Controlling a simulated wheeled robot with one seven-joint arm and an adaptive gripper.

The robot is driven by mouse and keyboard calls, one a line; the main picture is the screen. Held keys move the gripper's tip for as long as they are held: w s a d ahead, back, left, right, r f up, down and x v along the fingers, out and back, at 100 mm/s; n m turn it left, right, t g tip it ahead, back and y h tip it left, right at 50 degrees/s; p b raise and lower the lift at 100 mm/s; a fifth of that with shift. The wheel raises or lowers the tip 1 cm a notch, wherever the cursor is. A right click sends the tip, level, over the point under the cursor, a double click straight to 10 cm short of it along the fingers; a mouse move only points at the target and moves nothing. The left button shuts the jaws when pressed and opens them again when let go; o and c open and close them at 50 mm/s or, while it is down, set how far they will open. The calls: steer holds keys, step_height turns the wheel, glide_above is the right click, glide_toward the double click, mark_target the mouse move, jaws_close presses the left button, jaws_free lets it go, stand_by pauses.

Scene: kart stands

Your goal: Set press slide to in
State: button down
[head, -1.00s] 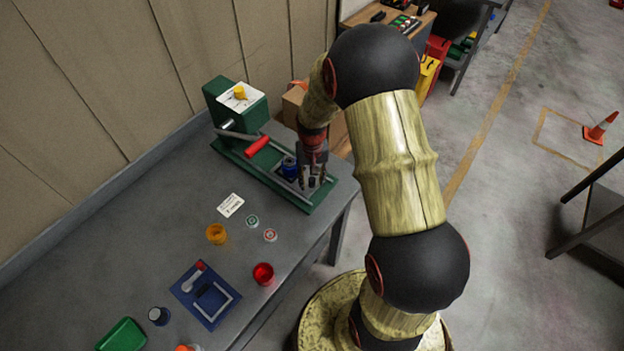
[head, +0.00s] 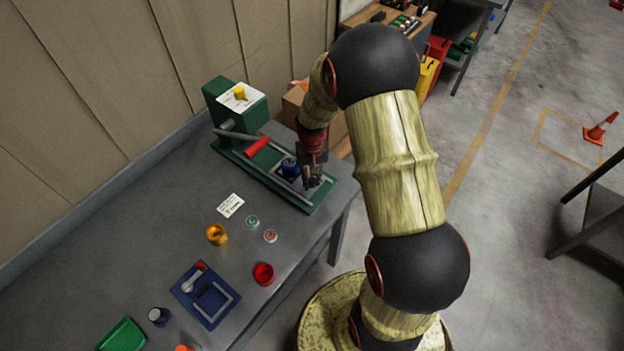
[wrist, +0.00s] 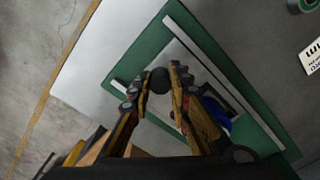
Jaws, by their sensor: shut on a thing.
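The green press (head: 235,107) stands on the grey bench, with a long green base and pale rails (head: 262,180) running toward the bench's right end. The press slide (wrist: 182,58) is a grey plate between the rails, near the end away from the press body. A blue cylindrical thing (head: 289,168) sits on the slide; it shows partly behind a finger in the wrist view (wrist: 224,121). My gripper (head: 313,182) is over the slide's outer end. In the wrist view its fingertips are shut on a dark round knob (wrist: 160,80).
A red-handled lever (head: 257,146) lies across the rails nearer the press body. A white card (head: 231,205), an orange cup (head: 216,234), a red cup (head: 263,273) and a blue tray (head: 188,289) are on the bench. The rails between slide and press body look clear.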

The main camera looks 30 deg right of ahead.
mark_target(278, 163)
stand_by(0.4)
steer(key=w+a, duration=0.1)
steer(key=w, duration=0.3)
steer(key=w+a, duration=0.2)
steer(key=w, duration=0.3)
steer(key=w+a, duration=0.2)
steer(key=w, duration=0.3)
steer(key=shift+a, duration=0.1)
steer(key=shift+w, duration=0.2)
steer(key=shift+r, duration=0.1)
steer(key=c, duration=1.8)
jaws_free()
steer(key=shift+w+a, duration=0.15)
steer(key=shift+c, duration=0.2)
steer(key=shift+o, duration=1)
step_height(278, 163, up, 12)
